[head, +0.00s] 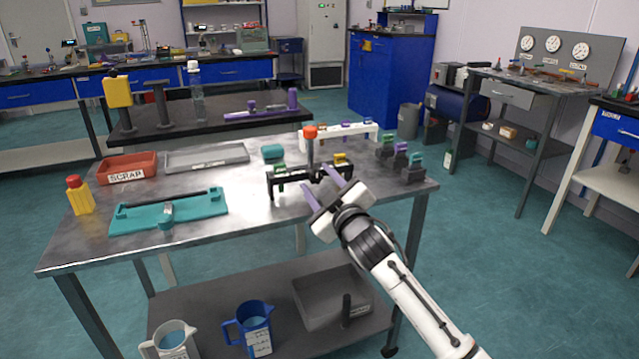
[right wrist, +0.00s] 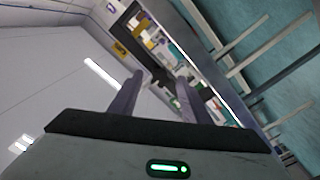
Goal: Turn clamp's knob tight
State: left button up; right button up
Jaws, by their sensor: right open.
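A black clamp-like frame (head: 289,178) stands on the metal table, with a green piece and a yellow piece on it. A post with an orange-red knob (head: 310,132) rises at its middle. My right gripper (head: 314,177) is open, its two purple fingers apart at the front right of the frame. The near finger overlaps the frame in the head view, so I cannot tell whether they touch. In the right wrist view the open fingers (right wrist: 159,78) have nothing clearly held between them; the knob is not clear there. My left gripper is not in view.
A teal fixture (head: 190,213), a yellow bottle (head: 80,199), a red SCRAP tray (head: 113,165) and a grey tray (head: 182,161) are on the left. A white rack (head: 368,136) and several dark small holders (head: 413,173) stand behind and right. The front middle tabletop is clear.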

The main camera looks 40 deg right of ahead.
jog(key=c, duration=1)
jog(key=shift+c, duration=0.2)
